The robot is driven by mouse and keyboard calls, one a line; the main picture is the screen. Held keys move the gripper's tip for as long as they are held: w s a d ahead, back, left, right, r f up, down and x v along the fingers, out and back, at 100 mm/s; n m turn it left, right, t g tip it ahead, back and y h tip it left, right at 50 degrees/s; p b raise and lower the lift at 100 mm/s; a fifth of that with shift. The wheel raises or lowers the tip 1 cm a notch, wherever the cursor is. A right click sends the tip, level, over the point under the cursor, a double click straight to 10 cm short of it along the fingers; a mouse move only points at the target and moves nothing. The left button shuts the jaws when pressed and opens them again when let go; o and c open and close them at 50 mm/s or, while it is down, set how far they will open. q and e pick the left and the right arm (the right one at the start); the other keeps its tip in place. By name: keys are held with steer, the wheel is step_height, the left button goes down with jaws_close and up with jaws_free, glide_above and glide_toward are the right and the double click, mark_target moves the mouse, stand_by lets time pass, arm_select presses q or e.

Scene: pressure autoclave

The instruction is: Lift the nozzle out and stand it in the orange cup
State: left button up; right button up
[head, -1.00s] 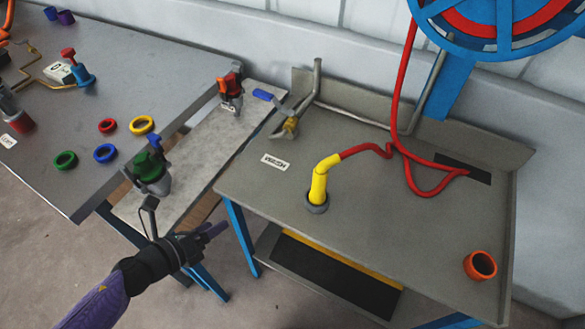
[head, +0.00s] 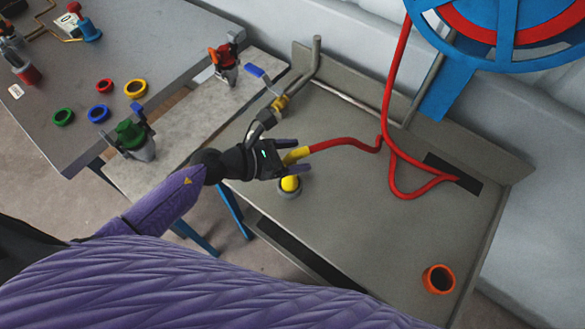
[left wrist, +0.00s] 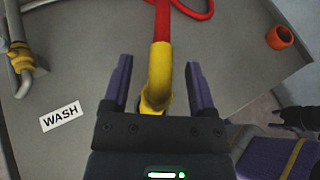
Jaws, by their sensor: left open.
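The yellow nozzle (head: 290,184) stands in a grey ring-shaped holder (head: 289,194) on the grey wash table, with a red hose on its upper end. My left gripper (head: 301,156) is open at the nozzle's bent upper part and hides some of it. In the left wrist view the nozzle (left wrist: 160,82) lies between the two spread fingers, with gaps on both sides. The orange cup (head: 438,279) stands empty at the table's front right; it also shows in the left wrist view (left wrist: 280,37). A dark gripper shape, seemingly my right one (left wrist: 296,117), shows at the right edge there, jaws unclear.
The red hose (head: 395,165) runs up to a blue reel (head: 500,30). A bent metal pipe (head: 316,62) with a blue-handled valve stands at the table's back left. A WASH label (left wrist: 61,116) lies beside the nozzle. The table between nozzle and cup is clear.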

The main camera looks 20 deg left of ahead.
arm_select(q)
steer(key=shift+w+d+f, duration=0.3)
steer(key=shift+w+d, duration=0.15)
steer(key=shift+d, duration=0.05)
jaws_close()
stand_by(1.0)
